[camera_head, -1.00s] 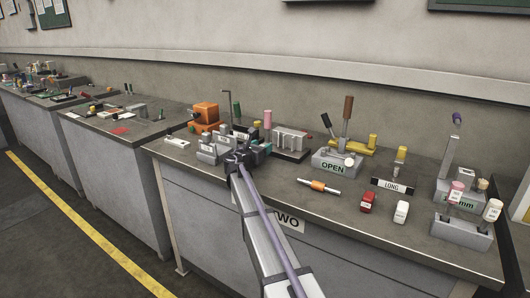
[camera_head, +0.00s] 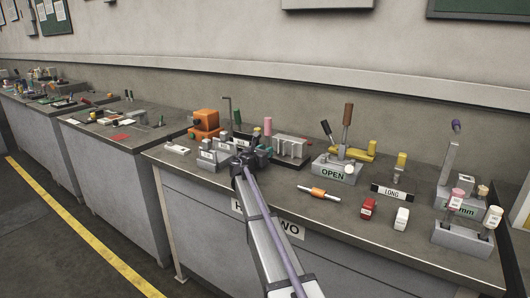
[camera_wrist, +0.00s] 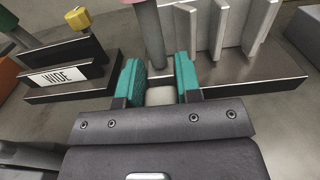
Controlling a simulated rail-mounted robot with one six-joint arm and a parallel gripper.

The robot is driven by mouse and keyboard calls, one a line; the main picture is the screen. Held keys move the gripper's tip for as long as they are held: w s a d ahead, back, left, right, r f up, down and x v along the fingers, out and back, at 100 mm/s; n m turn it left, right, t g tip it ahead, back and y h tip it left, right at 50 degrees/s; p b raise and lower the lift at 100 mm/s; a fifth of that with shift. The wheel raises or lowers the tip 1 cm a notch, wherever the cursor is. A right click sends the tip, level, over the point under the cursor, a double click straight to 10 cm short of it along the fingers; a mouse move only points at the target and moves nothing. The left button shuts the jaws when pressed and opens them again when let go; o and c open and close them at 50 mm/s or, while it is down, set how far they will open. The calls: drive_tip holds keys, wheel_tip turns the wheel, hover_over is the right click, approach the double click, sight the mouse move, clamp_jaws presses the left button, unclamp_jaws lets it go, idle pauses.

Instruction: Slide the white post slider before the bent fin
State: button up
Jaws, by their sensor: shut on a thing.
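My gripper (camera_wrist: 160,90) is shut on a small pale block (camera_wrist: 160,96), which shows between its teal fingertips in the wrist view. I take this block to be part of the white post slider; the rest of it is hidden by the fingers. A grey post with a pink top (camera_wrist: 150,38) stands just behind the block. To the right, several upright pale fins (camera_wrist: 218,28) stand on a dark base (camera_wrist: 240,85). I cannot tell which fin is bent. In the head view my gripper (camera_head: 252,158) is just left of the fins (camera_head: 290,146) and hides the block.
A dark stepped fixture labelled WIDE (camera_wrist: 62,76), with a yellow knob, stands left of my gripper. In the head view an OPEN lever fixture (camera_head: 333,172) stands right of the fins. An orange-banded rod (camera_head: 319,193) lies on the bench in front. An orange box (camera_head: 205,121) is behind left.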

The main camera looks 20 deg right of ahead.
drive_tip(key=shift+s+d, duration=0.3)
drive_tip(key=shift+s, duration=0.2)
drive_tip(key=shift+s+d, duration=0.3)
drive_tip(key=shift+s, duration=0.2)
clamp_jaws()
drive_tip(key=o, duration=1.1)
unclamp_jaws()
drive_tip(key=shift+w, duration=0.1)
drive_tip(key=shift+c, duration=0.2)
drive_tip(key=shift+a, duration=0.1)
drive_tip(key=v, duration=1)
drive_tip(key=shift+s+a, duration=0.25)
drive_tip(key=shift+a, duration=0.05)
